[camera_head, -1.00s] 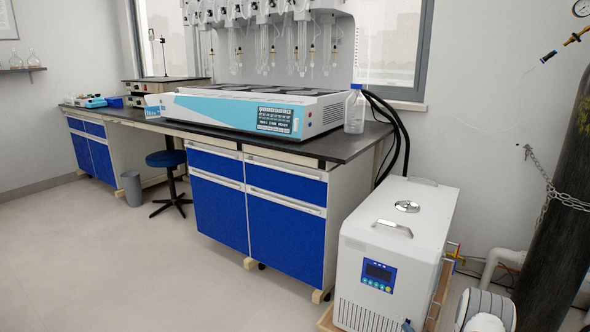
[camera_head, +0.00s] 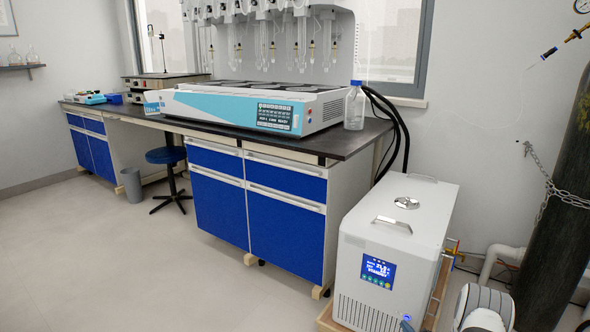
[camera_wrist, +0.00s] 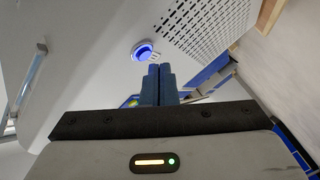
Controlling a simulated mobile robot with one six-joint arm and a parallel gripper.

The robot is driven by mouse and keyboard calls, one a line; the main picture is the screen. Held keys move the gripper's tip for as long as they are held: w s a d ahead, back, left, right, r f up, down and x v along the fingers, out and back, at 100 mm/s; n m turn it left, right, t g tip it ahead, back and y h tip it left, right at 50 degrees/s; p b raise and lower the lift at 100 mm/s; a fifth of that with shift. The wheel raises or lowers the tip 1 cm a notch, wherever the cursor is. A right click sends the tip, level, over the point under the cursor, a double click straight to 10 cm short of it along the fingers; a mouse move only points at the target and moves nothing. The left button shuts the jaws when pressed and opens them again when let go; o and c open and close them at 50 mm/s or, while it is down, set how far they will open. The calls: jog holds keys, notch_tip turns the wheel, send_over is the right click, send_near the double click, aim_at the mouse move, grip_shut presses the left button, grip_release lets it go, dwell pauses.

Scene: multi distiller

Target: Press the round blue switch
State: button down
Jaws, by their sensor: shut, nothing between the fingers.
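A small gap shows in the picture; the exact depth is unclear. The chiller's display (camera_head: 378,269) is lit with bright digits.
The white chiller (camera_head: 402,215) stands on the floor in a wooden frame beside a bench (camera_head: 258,205) with blue drawers. A dark gas cylinder (camera_head: 555,210) stands at the right. A clear bottle (camera_head: 354,108) stands on the bench. The floor at the left is open.

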jog(key=s+a+p, duration=0.2)
jog(key=s+a, duration=0.1)
jog(key=s, duration=0.2)
jog(key=shift+a, duration=0.2)
dwell(0.3)
